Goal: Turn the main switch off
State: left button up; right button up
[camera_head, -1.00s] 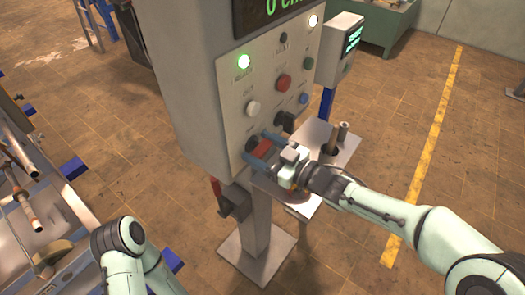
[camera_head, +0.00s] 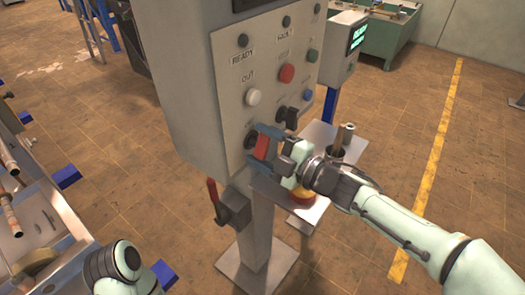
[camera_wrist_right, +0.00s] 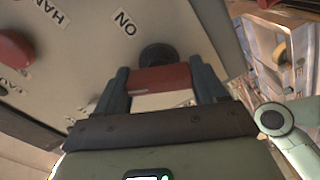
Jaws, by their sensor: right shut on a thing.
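The main switch is a red handle (camera_head: 262,147) on a round black base at the lower left of the grey control panel (camera_head: 228,98). My right gripper (camera_head: 255,143) is shut on the red handle, with one blue-grey finger on each side. The right wrist view shows the handle (camera_wrist_right: 162,79) between the fingers and the black base (camera_wrist_right: 158,54) just beyond. An "ON" label is beside it there. The handle looks tilted in the head view. The panel's indicator lamps (camera_head: 242,40) are dark. My left arm shows at the lower left, but its gripper is out of view.
White (camera_head: 254,97), red (camera_head: 287,73), green and blue buttons and a black selector (camera_head: 288,117) sit close by on the panel. A red-handled lever (camera_head: 212,191) is below the box. A metal shelf (camera_head: 310,203) stands under my right gripper.

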pick_arm(q)
jog(key=f+b, duration=0.1)
jog(key=w+f+b, duration=0.1)
jog(key=b, duration=0.1)
jog(key=shift+w+f, duration=0.1)
jog(key=shift+f, duration=0.25)
pick_arm(e)
jog(key=n, duration=0.5)
jog(key=shift+f, duration=0.15)
jog(key=shift+n, duration=0.3)
jog(key=o, duration=1)
jog(key=shift+c, duration=0.2)
pick_arm(q)
jog(key=shift+r, duration=0.2)
pick_arm(e)
jog(key=v, duration=1.3)
jog(key=shift+s+d, duration=0.2)
